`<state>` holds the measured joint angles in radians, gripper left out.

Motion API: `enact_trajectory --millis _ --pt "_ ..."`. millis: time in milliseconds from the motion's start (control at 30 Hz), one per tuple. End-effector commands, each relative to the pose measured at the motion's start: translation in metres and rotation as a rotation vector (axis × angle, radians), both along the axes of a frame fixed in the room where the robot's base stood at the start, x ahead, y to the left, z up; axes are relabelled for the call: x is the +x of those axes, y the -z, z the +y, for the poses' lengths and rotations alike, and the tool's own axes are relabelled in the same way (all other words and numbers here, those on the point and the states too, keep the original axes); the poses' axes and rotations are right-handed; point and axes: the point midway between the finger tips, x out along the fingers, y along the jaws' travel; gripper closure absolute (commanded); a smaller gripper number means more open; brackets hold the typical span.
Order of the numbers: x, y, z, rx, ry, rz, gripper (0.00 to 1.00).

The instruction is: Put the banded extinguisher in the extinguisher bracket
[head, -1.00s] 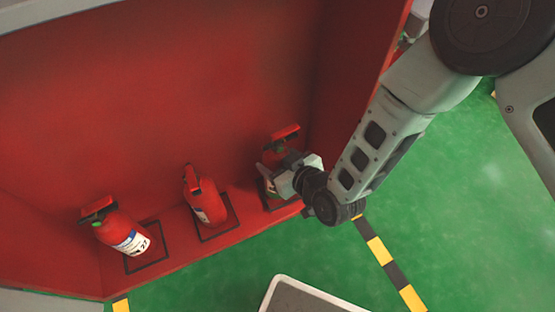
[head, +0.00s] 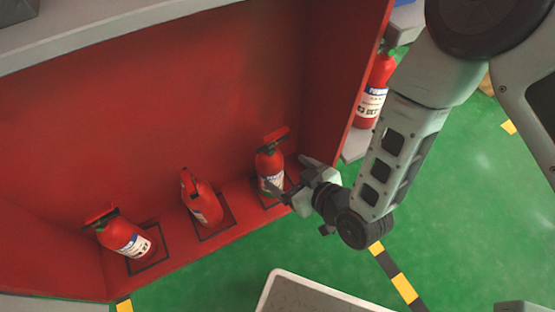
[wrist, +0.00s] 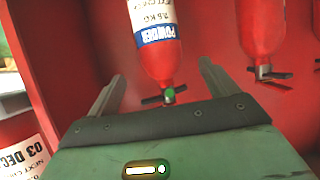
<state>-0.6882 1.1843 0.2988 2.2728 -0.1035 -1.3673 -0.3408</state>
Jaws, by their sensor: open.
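Three red extinguishers stand in the red cabinet: the left (head: 130,241), the middle (head: 203,204) and the right one (head: 268,165). The right one has a white label with a blue band and also shows in the wrist view (wrist: 156,45). My gripper (head: 289,180) is open at the right one, with its fingers on either side of it. In the wrist view my gripper (wrist: 160,90) shows the extinguisher between the open fingers, not clamped. I cannot tell for sure which extinguisher is the banded one, and I cannot make out a bracket clearly.
Another red extinguisher (head: 373,95) with a white and blue label stands on a grey ledge (head: 357,146) outside the cabinet's right wall (head: 345,60). A grey-topped surface (head: 320,296) is at the bottom. Green floor (head: 460,200) lies open at the right.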

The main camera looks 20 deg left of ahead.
Motion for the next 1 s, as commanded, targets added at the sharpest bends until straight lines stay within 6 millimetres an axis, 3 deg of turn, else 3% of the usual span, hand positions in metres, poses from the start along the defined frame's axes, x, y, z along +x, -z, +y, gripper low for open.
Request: enact_trajectory --millis 233,667,833,1000 --pt "-0.014 -0.014 -0.025 -0.002 -0.001 0.001 0.14" --pt "-0.01 -0.023 -0.027 -0.018 0.0 0.014 0.14" --pt "0.008 -0.055 -0.03 -0.124 0.002 0.096 0.14" --pt "0.017 -0.095 -0.054 -0.276 0.03 0.22 0.14"
